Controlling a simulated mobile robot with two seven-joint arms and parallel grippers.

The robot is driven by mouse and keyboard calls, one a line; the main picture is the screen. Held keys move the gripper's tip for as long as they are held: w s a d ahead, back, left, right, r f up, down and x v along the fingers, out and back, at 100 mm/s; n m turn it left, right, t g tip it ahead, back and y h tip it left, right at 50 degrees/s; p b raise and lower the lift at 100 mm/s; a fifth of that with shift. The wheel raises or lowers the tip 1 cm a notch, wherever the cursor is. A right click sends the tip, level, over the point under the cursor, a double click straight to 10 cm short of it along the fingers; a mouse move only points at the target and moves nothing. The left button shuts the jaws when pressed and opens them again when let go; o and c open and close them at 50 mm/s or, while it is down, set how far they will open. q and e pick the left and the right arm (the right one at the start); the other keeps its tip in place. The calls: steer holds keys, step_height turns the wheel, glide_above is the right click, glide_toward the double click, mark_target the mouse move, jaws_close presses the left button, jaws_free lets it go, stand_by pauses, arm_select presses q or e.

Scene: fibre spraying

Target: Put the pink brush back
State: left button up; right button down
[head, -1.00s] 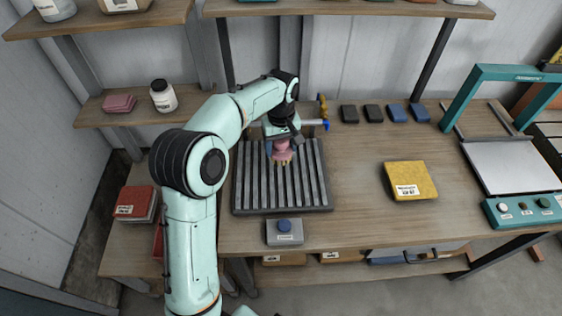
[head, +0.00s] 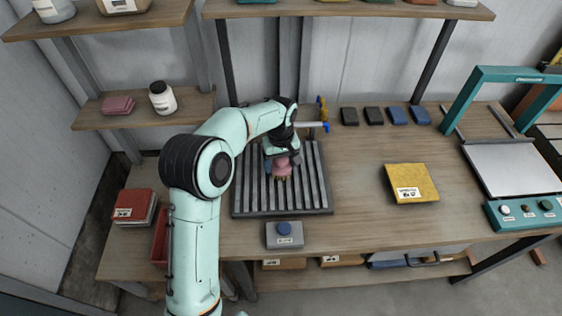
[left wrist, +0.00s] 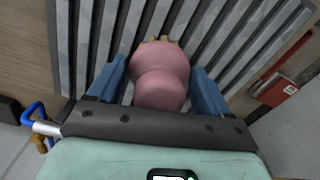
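The pink brush (head: 281,168) is between the blue fingers of my left gripper (head: 282,163), over the dark slatted rack (head: 243,190). In the left wrist view the pink brush (left wrist: 160,75) fills the space between the fingers of my left gripper (left wrist: 160,85), with its yellowish bristles pointing away from the wrist. The slats of the rack (left wrist: 100,35) lie beyond it. I cannot tell whether the bristles touch the rack. My right gripper is not in view.
A grey box with a blue button (head: 284,235) sits in front of the rack. A yellow stack (head: 411,183) lies to the right, with dark and blue blocks (head: 374,116) behind. Pink blocks (head: 117,105) and a white jar (head: 163,97) stand on the left shelf. The middle of the bench is clear.

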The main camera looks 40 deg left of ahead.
arm_select(q)
steer(key=shift+o, duration=0.5)
steer(key=shift+r, duration=0.1)
steer(key=shift+r, duration=0.3)
step_height(320, 180, up, 12)
steer(key=shift+f+p, duration=0.2)
steer(key=shift+p, duration=0.7)
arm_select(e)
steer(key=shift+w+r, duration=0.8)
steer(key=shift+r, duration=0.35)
